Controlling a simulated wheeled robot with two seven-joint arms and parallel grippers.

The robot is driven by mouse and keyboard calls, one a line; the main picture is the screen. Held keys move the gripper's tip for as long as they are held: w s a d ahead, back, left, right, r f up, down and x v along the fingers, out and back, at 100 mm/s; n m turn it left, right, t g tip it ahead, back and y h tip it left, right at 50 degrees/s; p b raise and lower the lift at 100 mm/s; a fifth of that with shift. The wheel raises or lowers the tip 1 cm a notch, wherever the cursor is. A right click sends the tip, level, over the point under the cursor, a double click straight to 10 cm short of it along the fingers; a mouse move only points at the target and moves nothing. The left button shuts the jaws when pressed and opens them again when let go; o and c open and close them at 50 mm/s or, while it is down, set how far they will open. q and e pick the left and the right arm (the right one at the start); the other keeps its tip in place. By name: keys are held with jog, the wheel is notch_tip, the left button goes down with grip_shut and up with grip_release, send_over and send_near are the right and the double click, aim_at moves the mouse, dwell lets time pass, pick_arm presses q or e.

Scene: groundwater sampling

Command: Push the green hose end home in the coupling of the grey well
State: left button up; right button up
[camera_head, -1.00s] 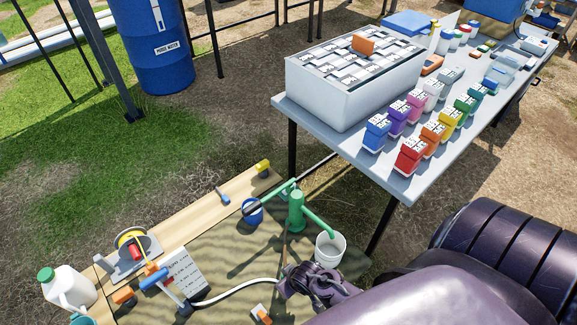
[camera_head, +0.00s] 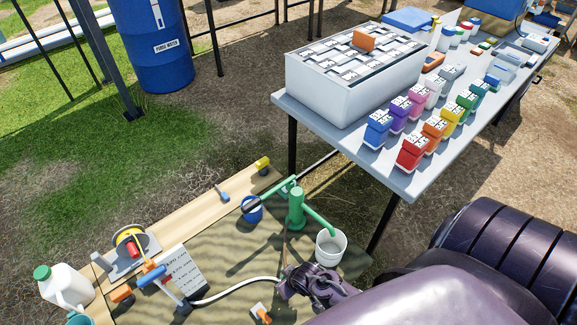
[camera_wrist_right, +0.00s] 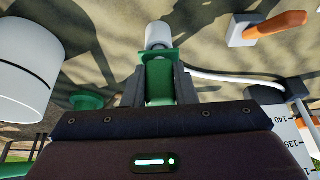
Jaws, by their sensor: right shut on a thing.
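My right gripper (camera_wrist_right: 160,88) is shut on the green hose end (camera_wrist_right: 160,82), whose body sits between the two fingers in the right wrist view. A green flange and a pale grey cylinder (camera_wrist_right: 158,36) line up just beyond the fingertips. I cannot tell whether that cylinder is the grey well's coupling, or how deep the hose end sits. In the head view my right gripper (camera_head: 286,286) is low on the mat, and its arm hides the hose end. The white hose (camera_head: 240,288) runs from there to the left. My left gripper is not in view.
A green pump (camera_head: 297,209) and white bucket (camera_head: 331,247) stand close behind the gripper. A tool with an orange handle (camera_head: 263,314) lies nearby. A scale board (camera_head: 186,270) stands to the left. The table (camera_head: 283,103) edge is at the upper right.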

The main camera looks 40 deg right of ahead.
jog(key=shift+f, duration=0.4)
jog(key=o, duration=1)
jog(key=shift+o, duration=0.2)
jog(key=p+v, duration=0.1)
jog(key=v, duration=0.7)
